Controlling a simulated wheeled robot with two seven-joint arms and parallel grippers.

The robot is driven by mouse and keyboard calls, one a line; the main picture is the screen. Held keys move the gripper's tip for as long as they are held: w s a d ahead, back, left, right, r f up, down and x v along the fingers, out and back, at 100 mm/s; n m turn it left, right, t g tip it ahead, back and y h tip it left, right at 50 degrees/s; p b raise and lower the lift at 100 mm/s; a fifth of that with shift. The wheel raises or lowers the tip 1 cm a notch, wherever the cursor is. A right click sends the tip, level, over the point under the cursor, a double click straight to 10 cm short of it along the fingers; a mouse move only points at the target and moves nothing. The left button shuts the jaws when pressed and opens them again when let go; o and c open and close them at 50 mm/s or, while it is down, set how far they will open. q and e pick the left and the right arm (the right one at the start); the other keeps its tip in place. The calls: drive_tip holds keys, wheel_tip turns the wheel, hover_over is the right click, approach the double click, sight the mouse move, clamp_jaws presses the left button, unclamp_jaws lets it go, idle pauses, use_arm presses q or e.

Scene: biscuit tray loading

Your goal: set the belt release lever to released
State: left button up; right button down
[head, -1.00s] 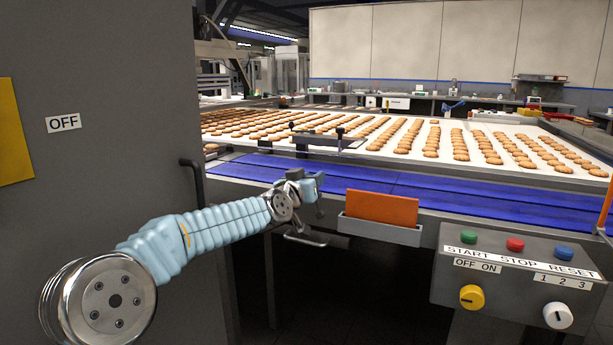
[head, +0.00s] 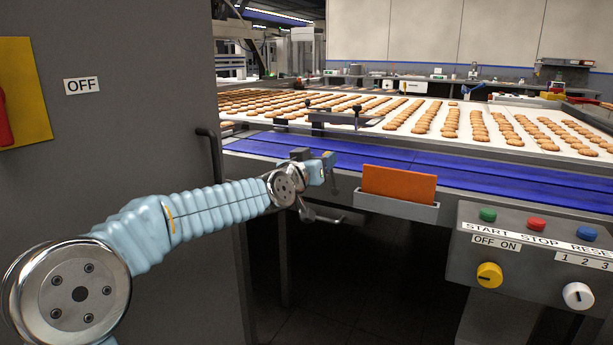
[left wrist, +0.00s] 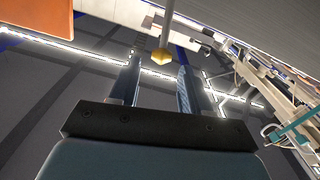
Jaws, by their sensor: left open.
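In the left wrist view a thin grey rod with a yellow tip (left wrist: 161,62) comes in from the top edge and lies between the fingers. It looks like the belt release lever, though its setting cannot be told. My left gripper (head: 324,168) is in front of the belt's near edge in the head view. In the left wrist view its fingers (left wrist: 160,88) are apart with nothing gripped; whether they touch the rod is unclear. In the head view a grey bar (head: 325,218) shows just below the gripper. The yellow tip cannot be made out there.
A grey cabinet (head: 130,150) with a dark handle and an OFF label stands left. An orange panel (head: 399,184) sits in a grey holder right of the gripper. A button box (head: 530,250) is at the right. Biscuits lie behind the blue belt (head: 470,182).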

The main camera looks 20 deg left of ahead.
use_arm(q)
drive_tip(key=s+b, duration=0.3)
drive_tip(key=s, duration=0.5)
drive_tip(key=shift+s+a, duration=0.2)
drive_tip(key=shift+a, duration=0.1)
